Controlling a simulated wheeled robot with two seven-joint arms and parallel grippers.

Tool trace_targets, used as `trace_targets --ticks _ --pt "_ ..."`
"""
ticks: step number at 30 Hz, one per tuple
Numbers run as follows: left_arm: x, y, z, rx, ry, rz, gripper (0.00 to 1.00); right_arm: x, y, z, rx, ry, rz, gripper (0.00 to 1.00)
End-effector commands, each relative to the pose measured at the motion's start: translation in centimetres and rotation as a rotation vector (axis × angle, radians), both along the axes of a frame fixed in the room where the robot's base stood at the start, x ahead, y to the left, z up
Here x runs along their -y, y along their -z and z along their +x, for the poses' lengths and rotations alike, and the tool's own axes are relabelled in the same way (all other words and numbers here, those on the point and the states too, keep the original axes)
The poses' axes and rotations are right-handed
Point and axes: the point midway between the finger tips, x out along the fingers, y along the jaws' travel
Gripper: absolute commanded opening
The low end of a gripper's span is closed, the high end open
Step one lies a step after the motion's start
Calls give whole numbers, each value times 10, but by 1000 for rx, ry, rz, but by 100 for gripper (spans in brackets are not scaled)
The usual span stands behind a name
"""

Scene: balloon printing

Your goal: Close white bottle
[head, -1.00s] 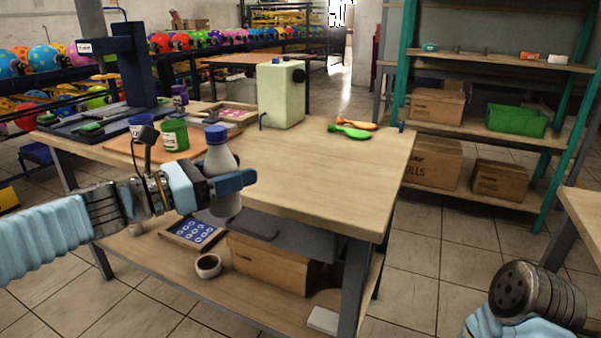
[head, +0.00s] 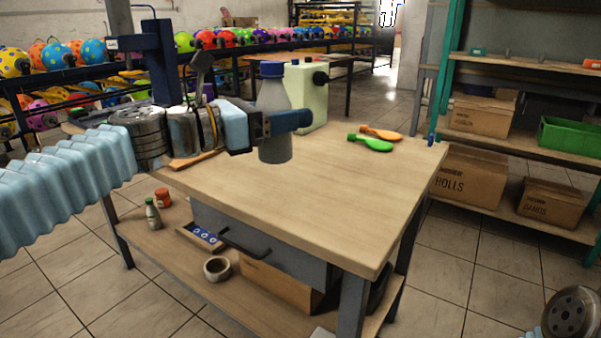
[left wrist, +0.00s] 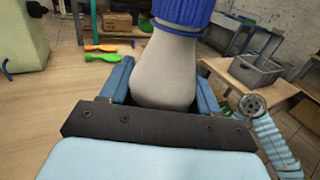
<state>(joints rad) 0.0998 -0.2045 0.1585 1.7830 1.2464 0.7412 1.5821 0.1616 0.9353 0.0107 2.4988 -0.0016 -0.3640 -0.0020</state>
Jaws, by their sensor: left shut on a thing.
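The white bottle (head: 275,149) is upright in my left gripper (head: 288,122), which is shut around its body. A blue cap (head: 272,69) sits on top of the bottle; I cannot tell how tightly. The bottle appears in front of the worktable's left part. In the left wrist view the bottle's pale body (left wrist: 165,70) stands between the two blue fingers, with the ribbed blue cap (left wrist: 185,12) cut off by the top edge. My right gripper is not in view; only part of my right arm shows at the lower right.
The wooden worktable (head: 330,205) has much bare top. A pale green machine (head: 313,95) stands behind the bottle. A shelf (head: 500,135) with boxes (head: 550,203) stands further right.

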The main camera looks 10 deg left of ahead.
Motion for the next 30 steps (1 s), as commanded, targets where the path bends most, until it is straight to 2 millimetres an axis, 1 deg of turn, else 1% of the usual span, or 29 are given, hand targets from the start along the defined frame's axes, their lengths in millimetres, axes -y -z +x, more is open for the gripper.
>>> trace_targets --ticks 1,9,10,13,16,19,30 --pt "0 8 12 -5 1 -1 0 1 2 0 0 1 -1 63" --pt "1 38 79 -5 0 -2 0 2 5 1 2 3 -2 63" --pt "0 47 83 -6 0 -1 0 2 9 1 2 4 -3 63" --pt "0 65 98 -4 0 -1 0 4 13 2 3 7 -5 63" --pt "1 76 108 -2 0 -1 0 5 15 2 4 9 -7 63" --pt "1 82 114 -1 1 -1 0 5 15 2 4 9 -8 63" --pt "1 85 117 -1 0 1 0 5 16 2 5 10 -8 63"
